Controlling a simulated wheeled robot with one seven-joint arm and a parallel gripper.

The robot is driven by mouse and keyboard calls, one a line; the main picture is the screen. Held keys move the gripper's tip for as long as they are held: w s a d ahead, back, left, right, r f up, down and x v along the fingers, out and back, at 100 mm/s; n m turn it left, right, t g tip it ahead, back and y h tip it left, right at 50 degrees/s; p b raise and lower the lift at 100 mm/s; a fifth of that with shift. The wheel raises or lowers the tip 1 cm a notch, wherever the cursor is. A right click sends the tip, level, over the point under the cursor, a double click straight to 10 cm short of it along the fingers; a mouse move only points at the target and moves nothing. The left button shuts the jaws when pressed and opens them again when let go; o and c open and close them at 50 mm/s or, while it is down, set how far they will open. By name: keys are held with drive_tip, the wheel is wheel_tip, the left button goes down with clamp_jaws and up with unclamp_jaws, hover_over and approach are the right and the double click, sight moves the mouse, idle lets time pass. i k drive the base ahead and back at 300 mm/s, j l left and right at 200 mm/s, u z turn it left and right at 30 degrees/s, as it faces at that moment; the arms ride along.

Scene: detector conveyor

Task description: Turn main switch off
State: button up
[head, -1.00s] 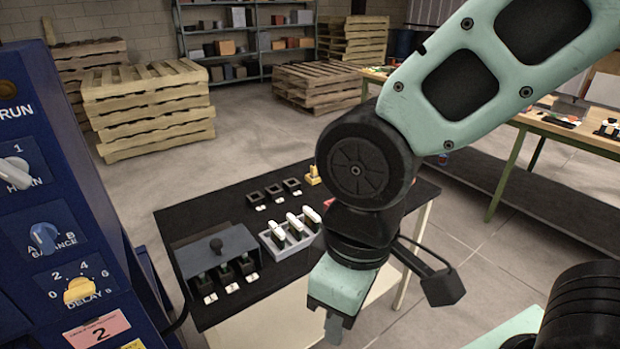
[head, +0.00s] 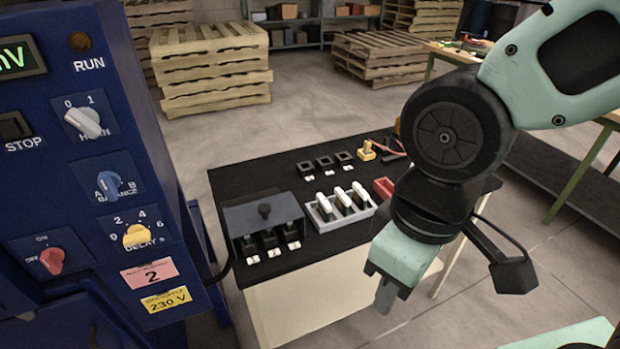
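The blue control panel (head: 150,60) stands at the left of the head view. At its lower left is a red rotary knob (head: 52,261) on a dark plate marked ON above and OFF at the left. The word "main" is not readable there, and the knob's exact pointing is hard to tell. My gripper (head: 386,296) hangs in front of the black table, well right of the panel and touching nothing. Its fingers overlap from this side, so the gap between them is hidden.
The panel also has a white HORN knob (head: 84,122), a blue BALANCE knob (head: 109,184), a yellow DELAY knob (head: 137,235) and a STOP button (head: 14,125). The black-topped table (head: 240,183) holds a grey box (head: 262,215) and a white-handled switch tray (head: 325,222). Floor shows between panel and pallets.

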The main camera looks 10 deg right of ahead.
sight(52, 258)
drive_tip(key=u, duration=0.4)
drive_tip(key=j+u, duration=0.1)
drive_tip(key=u, duration=0.25)
drive_tip(key=i+u, duration=0.1)
drive_tip(key=u, duration=0.65)
drive_tip(key=i+l+u, duration=0.2)
drive_tip(key=i, duration=0.2)
